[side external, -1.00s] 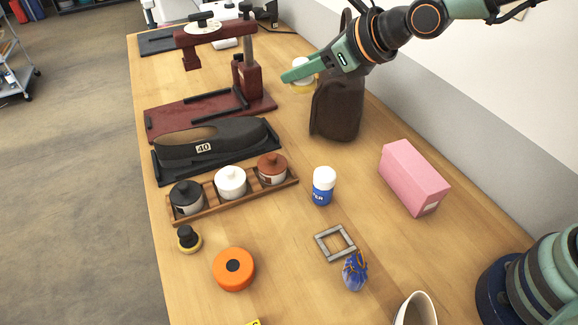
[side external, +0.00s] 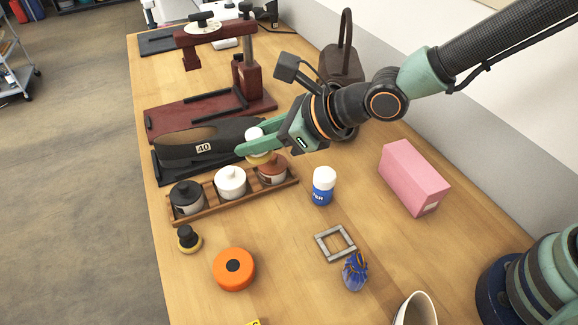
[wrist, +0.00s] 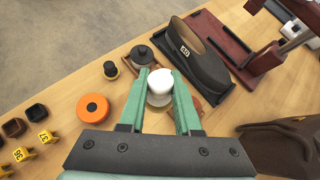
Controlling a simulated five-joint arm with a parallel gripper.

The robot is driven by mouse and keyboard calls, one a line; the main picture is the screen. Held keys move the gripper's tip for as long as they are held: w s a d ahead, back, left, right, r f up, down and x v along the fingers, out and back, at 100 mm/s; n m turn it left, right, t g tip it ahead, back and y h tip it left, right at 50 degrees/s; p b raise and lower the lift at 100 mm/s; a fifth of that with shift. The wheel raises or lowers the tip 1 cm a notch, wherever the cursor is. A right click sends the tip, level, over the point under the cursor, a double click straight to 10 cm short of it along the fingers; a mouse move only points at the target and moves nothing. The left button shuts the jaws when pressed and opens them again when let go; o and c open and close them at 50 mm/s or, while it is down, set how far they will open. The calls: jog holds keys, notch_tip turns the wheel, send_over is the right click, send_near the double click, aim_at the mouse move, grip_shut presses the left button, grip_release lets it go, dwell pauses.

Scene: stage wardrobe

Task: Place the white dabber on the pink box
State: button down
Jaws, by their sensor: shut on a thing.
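My gripper (side external: 250,149) is shut on the white dabber (side external: 254,133), which has a white top and a yellowish base. It holds the dabber above the far end of the wooden jar rack, near the brown-lidded jar. In the wrist view the white dabber (wrist: 160,86) sits between the two green fingers. The pink box (side external: 414,178) lies on the table at the right, well apart from my gripper. Its top is bare. It is not in the wrist view.
The rack (side external: 208,207) holds black, white and brown jars. A blue bottle (side external: 323,186) with a white cap stands between rack and pink box. A shoe form (side external: 205,142), brown bag (side external: 342,62), grey frame (side external: 335,243) and orange disc (side external: 233,269) are nearby.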

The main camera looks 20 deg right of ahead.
aim_at(264, 216)
notch_tip(264, 216, down, 17)
jog(key=shift+r, duration=0.1)
dwell(0.5)
jog(key=c, duration=0.6)
grip_release()
jog(key=shift+f, duration=0.25)
